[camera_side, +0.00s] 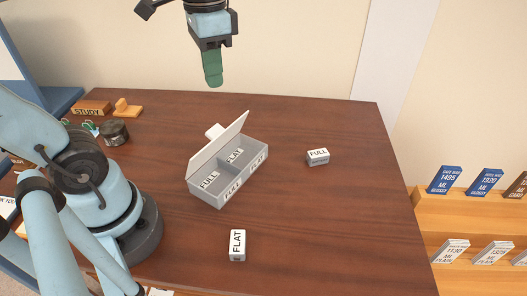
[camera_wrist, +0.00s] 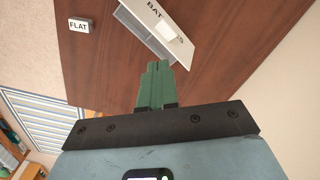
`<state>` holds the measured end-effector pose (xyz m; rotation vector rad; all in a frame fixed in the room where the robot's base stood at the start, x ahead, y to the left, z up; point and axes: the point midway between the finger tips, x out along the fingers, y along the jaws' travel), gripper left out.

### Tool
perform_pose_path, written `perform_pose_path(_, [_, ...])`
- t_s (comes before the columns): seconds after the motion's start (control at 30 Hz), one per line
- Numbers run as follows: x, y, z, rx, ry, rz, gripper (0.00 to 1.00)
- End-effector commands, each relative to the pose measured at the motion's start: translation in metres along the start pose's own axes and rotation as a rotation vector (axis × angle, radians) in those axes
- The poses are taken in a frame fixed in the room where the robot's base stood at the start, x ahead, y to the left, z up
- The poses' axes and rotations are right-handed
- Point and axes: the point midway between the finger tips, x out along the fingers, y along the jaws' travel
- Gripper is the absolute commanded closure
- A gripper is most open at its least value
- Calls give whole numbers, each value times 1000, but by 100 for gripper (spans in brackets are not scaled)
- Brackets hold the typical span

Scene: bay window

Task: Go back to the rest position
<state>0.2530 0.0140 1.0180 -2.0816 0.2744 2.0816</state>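My gripper (camera_side: 212,80) hangs high above the back of the table in the side view, clear of everything. Its green fingers are together with nothing between them; they also show in the wrist view (camera_wrist: 156,72). Below stands a grey two-compartment box (camera_side: 245,178) with its white lid (camera_side: 218,142) raised. Its front is marked FULL and FLAT. FULL and FLAT labels also show inside; I cannot tell whether they are on separate pieces. A white FLAT block (camera_side: 238,246) stands near the table's front. A white FULL block (camera_side: 317,157) lies right of the box.
On the dark wood table (camera_side: 330,220) a STUDY block (camera_side: 92,108), a wooden stamp-like piece (camera_side: 127,108) and a dark round tin (camera_side: 114,133) stand at the back left. A wooden rack (camera_side: 470,215) with several small boxes stands at the right.

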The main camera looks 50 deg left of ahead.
Motion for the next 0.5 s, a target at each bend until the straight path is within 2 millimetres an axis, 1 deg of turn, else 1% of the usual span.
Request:
perform_pose_path(0.17, [0, 0, 0, 0, 0, 0, 100])
perform_pose_path(0.27, [5, 0, -2, -11, 23, -7, 100])
perform_pose_path(0.37, [23, 0, -9, -50, 117, -34, 100])
perform_pose_path(0.5, [57, 2, -24, -137, 327, -72, 100])
